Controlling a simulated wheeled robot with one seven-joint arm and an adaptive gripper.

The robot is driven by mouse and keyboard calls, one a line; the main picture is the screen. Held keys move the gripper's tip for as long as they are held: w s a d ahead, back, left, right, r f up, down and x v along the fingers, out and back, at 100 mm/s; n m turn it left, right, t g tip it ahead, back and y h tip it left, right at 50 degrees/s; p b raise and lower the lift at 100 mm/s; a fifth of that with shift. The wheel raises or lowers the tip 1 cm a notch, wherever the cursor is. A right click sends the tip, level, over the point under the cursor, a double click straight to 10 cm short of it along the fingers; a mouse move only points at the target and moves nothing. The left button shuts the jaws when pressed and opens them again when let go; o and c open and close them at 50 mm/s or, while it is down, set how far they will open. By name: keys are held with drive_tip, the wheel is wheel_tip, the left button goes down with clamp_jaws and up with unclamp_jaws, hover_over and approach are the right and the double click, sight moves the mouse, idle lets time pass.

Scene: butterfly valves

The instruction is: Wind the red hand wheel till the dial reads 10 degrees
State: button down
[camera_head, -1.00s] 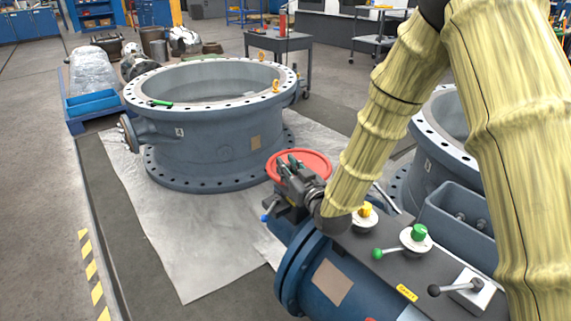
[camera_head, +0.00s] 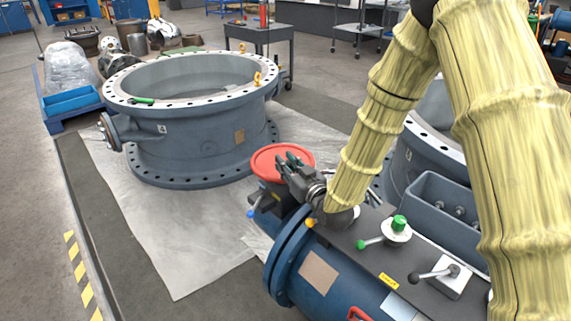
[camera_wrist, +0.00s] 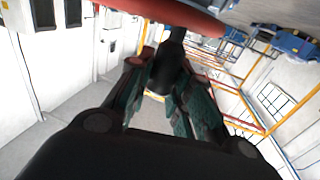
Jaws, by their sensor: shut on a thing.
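The red hand wheel (camera_head: 268,163) lies nearly flat on the blue actuator housing (camera_head: 335,275) in the head view. Its red rim also crosses the top of the wrist view (camera_wrist: 190,14). My gripper (camera_head: 292,160) is over the right part of the wheel, with its greenish fingers closed in. In the wrist view, my gripper (camera_wrist: 168,82) has its fingers on both sides of a dark handle (camera_wrist: 170,60) that stands out from the wheel. The grip itself is partly hidden. No dial reading can be made out in either view.
A green-knobbed lever (camera_head: 399,224) and a black-knobbed lever (camera_head: 448,277) stand on the housing's top, right of the wheel. A large flanged valve body (camera_head: 190,130) stands on a grey sheet behind. Another body (camera_head: 425,160) is partly hidden behind my arm.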

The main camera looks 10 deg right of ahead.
drive_tip(key=c, duration=1.3)
unclamp_jaws()
drive_tip(key=shift+o, duration=0.2)
drive_tip(key=shift+r, duration=0.1)
drive_tip(key=shift+r, duration=4.95)
